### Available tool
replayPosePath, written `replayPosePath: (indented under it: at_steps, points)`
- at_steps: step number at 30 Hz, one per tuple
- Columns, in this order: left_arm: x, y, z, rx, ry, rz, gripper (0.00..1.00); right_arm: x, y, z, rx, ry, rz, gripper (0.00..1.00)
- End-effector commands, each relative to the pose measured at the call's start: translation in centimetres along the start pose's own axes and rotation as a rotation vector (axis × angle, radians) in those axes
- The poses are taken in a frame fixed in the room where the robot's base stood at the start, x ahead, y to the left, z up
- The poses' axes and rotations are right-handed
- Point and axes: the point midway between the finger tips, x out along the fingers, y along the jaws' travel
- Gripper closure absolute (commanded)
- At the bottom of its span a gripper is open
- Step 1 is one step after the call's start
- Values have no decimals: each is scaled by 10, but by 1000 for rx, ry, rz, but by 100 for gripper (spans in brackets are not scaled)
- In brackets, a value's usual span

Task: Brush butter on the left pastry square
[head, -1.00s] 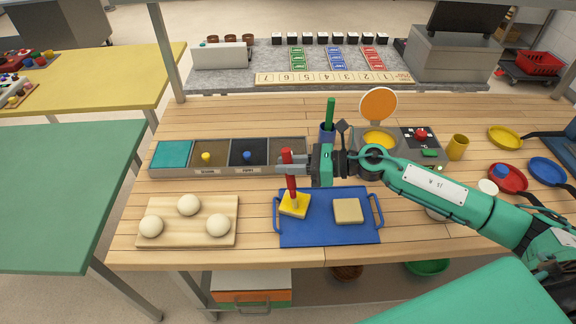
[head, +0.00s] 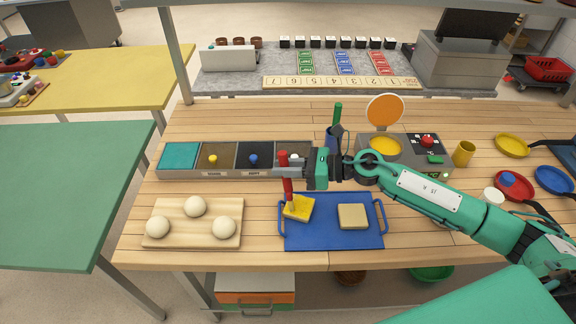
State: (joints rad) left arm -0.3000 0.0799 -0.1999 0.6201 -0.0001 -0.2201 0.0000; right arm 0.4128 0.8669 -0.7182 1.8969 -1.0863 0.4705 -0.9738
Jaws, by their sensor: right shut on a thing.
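My right gripper (head: 290,170) is shut on the red handle of a brush (head: 284,187) and holds it nearly upright. The brush's lower end is over the left part of the left pastry square (head: 301,209) and appears to touch it. This square is bright yellow on top. The right pastry square (head: 352,216) is pale tan. Both lie on a blue tray (head: 328,239) with a handle at each side. A pot of yellow butter (head: 385,147) sits behind my right arm, with an orange disc (head: 385,110) standing behind it. My left gripper is not in view.
A wooden board (head: 177,234) with three dough balls lies left of the tray. A row of bins (head: 180,157) stands behind it. A blue cup (head: 332,138) with a green-handled tool is behind my gripper. Yellow, red and blue plates (head: 512,146) are at the right.

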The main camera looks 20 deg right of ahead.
Motion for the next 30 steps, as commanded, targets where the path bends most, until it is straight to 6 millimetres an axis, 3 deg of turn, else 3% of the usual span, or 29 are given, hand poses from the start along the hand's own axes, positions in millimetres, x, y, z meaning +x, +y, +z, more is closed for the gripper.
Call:
replayPosePath:
  at_steps: [5, 24, 30]
  points:
    - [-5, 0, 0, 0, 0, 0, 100, -1, 1, 5, 1, 2, 0, 100]
    - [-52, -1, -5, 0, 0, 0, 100, -11, 13, 66, 0, 1, 0, 100]
    - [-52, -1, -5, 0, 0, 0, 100, -11, 13, 68, 1, 1, 0, 100]
